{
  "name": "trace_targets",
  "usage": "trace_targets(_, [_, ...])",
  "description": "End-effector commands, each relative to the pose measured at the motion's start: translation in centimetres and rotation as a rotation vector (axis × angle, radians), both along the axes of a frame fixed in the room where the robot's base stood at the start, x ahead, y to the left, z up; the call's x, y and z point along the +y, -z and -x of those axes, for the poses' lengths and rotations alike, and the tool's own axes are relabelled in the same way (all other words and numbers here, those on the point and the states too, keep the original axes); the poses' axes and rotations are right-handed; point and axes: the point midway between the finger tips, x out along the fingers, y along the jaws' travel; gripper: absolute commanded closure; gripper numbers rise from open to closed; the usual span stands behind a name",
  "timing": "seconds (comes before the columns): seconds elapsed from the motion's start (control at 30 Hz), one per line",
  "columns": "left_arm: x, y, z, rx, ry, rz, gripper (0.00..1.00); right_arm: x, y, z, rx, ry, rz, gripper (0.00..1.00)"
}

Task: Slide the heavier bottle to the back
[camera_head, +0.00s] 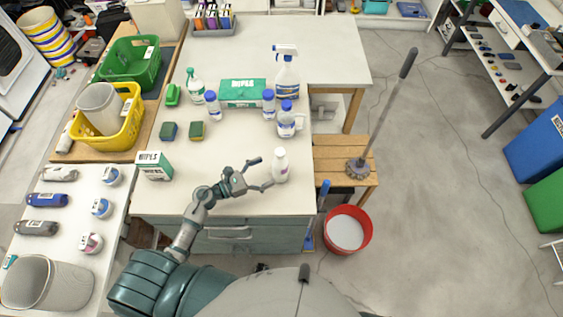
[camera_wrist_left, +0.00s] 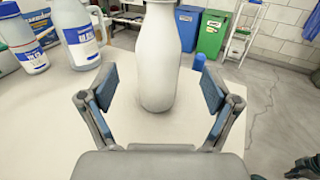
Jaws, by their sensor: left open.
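A plain white bottle (camera_head: 280,167) stands upright near the front right part of the white table. My left gripper (camera_head: 262,174) is open just left of it, with the fingers pointing toward it. In the left wrist view the white bottle (camera_wrist_left: 159,55) stands between the two spread fingers of the gripper (camera_wrist_left: 150,95), and I see no clear contact. A white jug with a blue label (camera_head: 287,122) stands behind it, and also shows in the wrist view (camera_wrist_left: 78,35). My right gripper is not in view.
Behind are a spray bottle (camera_head: 287,78), a green wipes box (camera_head: 243,93) and smaller blue-capped bottles (camera_head: 268,104). Two sponges (camera_head: 168,131) and a wipes carton (camera_head: 154,166) lie left. A red bucket (camera_head: 348,230) stands on the floor right. The table's middle is clear.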

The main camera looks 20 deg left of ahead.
Motion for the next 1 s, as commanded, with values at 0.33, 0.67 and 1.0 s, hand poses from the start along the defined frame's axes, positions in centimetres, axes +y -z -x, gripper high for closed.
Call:
trace_targets(0.33, [-4.3, -0.1, -3.8, -0.001, -0.001, -0.002, 0.12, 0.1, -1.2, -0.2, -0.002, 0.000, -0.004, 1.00])
trace_targets(0.67, [-5.1, 0.0, -4.5, 0.001, 0.000, -0.002, 0.12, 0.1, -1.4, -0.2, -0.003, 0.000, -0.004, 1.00])
trace_targets(1.0, [-4.9, 0.0, -4.5, 0.000, 0.000, -0.001, 0.62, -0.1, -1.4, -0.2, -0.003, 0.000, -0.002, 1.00])
